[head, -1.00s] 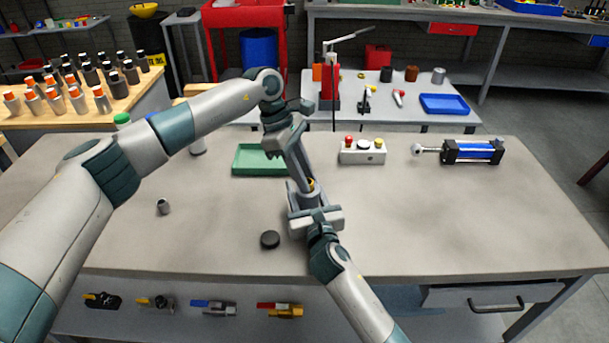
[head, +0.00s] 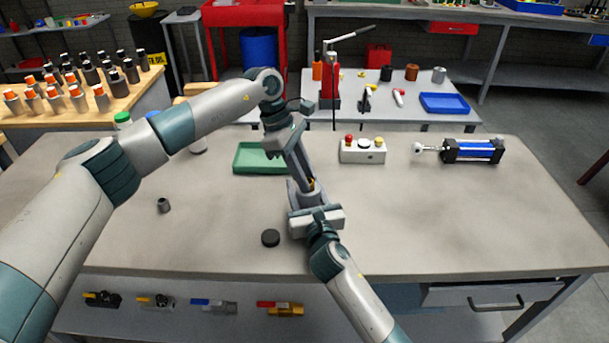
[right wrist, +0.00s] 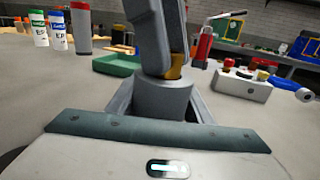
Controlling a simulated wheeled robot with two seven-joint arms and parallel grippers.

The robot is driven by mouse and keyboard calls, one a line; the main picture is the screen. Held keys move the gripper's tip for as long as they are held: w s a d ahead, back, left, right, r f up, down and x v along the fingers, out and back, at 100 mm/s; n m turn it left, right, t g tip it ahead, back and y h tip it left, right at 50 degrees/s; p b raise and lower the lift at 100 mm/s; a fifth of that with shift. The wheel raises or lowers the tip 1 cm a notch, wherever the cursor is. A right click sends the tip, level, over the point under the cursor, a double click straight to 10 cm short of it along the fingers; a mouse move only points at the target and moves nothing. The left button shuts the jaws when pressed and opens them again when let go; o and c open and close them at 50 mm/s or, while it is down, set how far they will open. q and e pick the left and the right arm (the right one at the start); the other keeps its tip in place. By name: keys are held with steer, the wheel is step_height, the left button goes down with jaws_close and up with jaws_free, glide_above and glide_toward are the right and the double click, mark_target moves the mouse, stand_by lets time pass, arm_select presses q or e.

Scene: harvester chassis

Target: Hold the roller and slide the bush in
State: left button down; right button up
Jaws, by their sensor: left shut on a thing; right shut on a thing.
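The roller (right wrist: 160,98) is a grey cylinder between the fingers of my right gripper (head: 306,203), which is shut on it above the middle of the bench. My left gripper (head: 309,180) comes down from above and is shut on the bush (right wrist: 177,66), a small brass-coloured piece. In the right wrist view the bush shows at the top of the roller, between the left gripper's fingertips. How deep it sits in the roller is hidden by the fingers and the roller's rim.
A black disc (head: 270,238) and a small grey ring (head: 163,205) lie on the bench (head: 430,220). A green tray (head: 252,160), a button box (head: 362,152) and a blue cylinder (head: 472,151) stand towards the back.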

arm_select(q)
steer(key=c, duration=1.6)
jaws_free()
steer(key=shift+a+f, duration=0.1)
steer(key=shift+f, duration=0.25)
arm_select(e)
steer(key=shift+r, duration=0.1)
arm_select(q)
steer(key=shift+o, duration=1)
steer(key=shift+s, duration=0.15)
steer(key=shift+f, duration=0.1)
steer(key=v, duration=1.2)
steer(key=shift+r, duration=0.5)
steer(key=shift+w, duration=0.25)
arm_select(e)
steer(key=o, duration=1.6)
